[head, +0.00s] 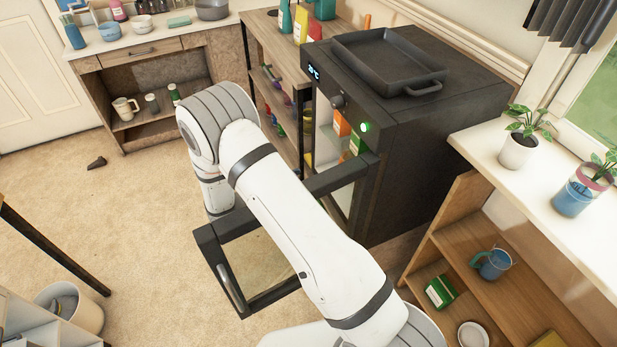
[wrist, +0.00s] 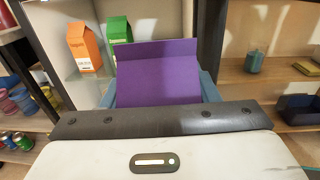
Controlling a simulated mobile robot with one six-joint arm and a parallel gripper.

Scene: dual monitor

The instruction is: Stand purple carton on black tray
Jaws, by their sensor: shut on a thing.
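The purple carton (wrist: 158,78) fills the middle of the wrist view, a broad face and its top flap towards the camera. My gripper (wrist: 160,88) is shut on it, with blue-grey finger parts showing at both sides. Behind it are the pale shelves of the open black fridge. In the head view my arm hides the gripper, and the carton does not show. The black tray (head: 372,72), shallow and rimmed with a handle, lies empty on top of the black fridge (head: 430,135).
The fridge door (head: 285,300) stands open beside my arm. An orange carton (wrist: 84,48) and a green carton (wrist: 119,33) stand inside. Shelving with bottles (head: 285,22) is left of the fridge; a plant shelf (head: 520,183) is right.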

